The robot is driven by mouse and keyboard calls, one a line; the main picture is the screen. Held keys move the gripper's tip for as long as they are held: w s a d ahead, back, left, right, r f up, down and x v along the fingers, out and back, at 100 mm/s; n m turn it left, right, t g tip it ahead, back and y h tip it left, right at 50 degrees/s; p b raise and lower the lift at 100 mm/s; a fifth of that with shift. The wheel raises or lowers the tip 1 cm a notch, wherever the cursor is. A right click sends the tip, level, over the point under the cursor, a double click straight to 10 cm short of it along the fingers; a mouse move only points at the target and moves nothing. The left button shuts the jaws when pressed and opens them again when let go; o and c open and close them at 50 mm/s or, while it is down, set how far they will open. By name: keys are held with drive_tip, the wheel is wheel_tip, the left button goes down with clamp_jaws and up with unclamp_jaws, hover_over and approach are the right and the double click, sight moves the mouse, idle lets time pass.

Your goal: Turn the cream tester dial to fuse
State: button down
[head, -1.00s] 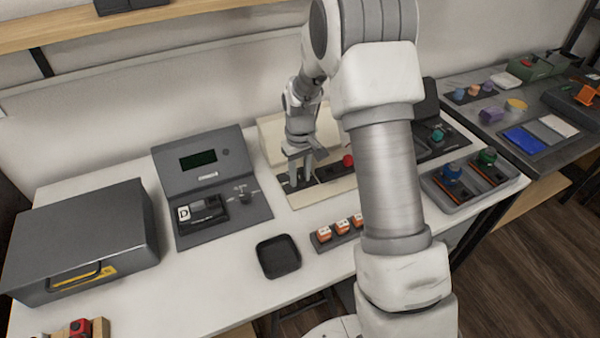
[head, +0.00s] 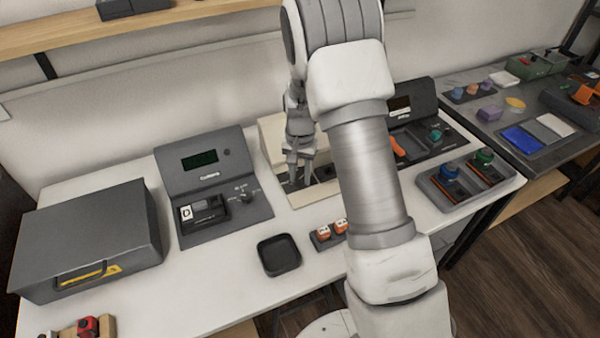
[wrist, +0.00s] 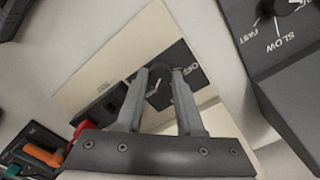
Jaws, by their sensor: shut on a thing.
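The cream tester (head: 273,143) stands at the middle of the white table, partly hidden by my arm in the head view. In the wrist view its cream panel (wrist: 100,72) carries a dark plate with a round black dial (wrist: 158,88). OFF is readable beside the dial; other lettering there is too small or turned to read. My gripper (wrist: 160,80) is shut on the dial, one finger on each side of it. In the head view my gripper (head: 298,178) points down at the tester. Its fingers hide part of the dial.
A grey device (head: 200,158) with a FAST/SLOW dial (wrist: 285,8) stands close to the left. A red part (wrist: 84,126) and an orange handle (wrist: 42,155) lie on the other side. A black tray (head: 279,255) and orange-topped parts (head: 324,231) sit in front.

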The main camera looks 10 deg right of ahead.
sight(300, 178)
drive_tip(key=shift+m, duration=0.4)
drive_tip(key=c, duration=0.5)
unclamp_jaws()
drive_tip(key=shift+c, duration=0.2)
wheel_tip(300, 178, up, 18)
drive_tip(key=p, duration=0.3)
drive_tip(key=shift+f, duration=0.25)
